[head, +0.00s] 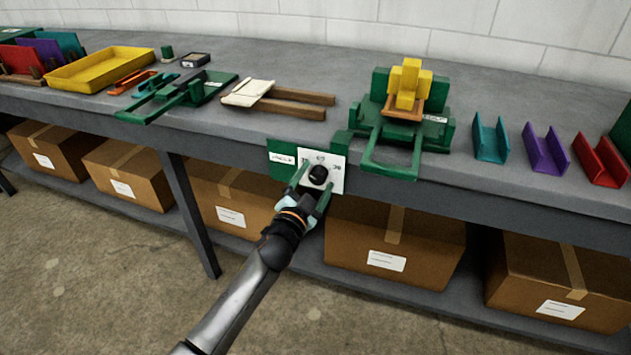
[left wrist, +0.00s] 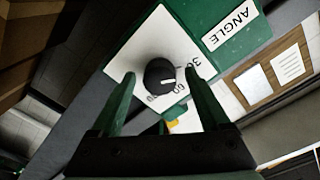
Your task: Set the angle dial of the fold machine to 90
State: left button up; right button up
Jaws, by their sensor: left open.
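The angle dial is a black knob (head: 318,174) on a white plate (head: 334,184) at the bench's front edge, below the green fold machine (head: 388,160). In the left wrist view the knob (left wrist: 160,75) carries a white mark pointing roughly toward the 60; its exact setting is hard to read. A 30 shows above the 60, and other numbers below are partly hidden. A green panel beside it reads ANGLE (left wrist: 230,25). My left gripper (head: 314,181) is open, its fingers on either side of the knob with gaps visible. My right gripper is out of view.
Teal (head: 490,138), purple (head: 545,151) and red (head: 599,162) channels lie right of the machine. A yellow tray (head: 100,68), a green tool (head: 178,95) and wooden-handled pieces (head: 290,98) lie to the left. Cardboard boxes (head: 395,240) fill the shelf below.

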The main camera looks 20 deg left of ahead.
pick_arm(q)
jog(key=shift+w, duration=0.1)
grip_shut()
dwell(0.7)
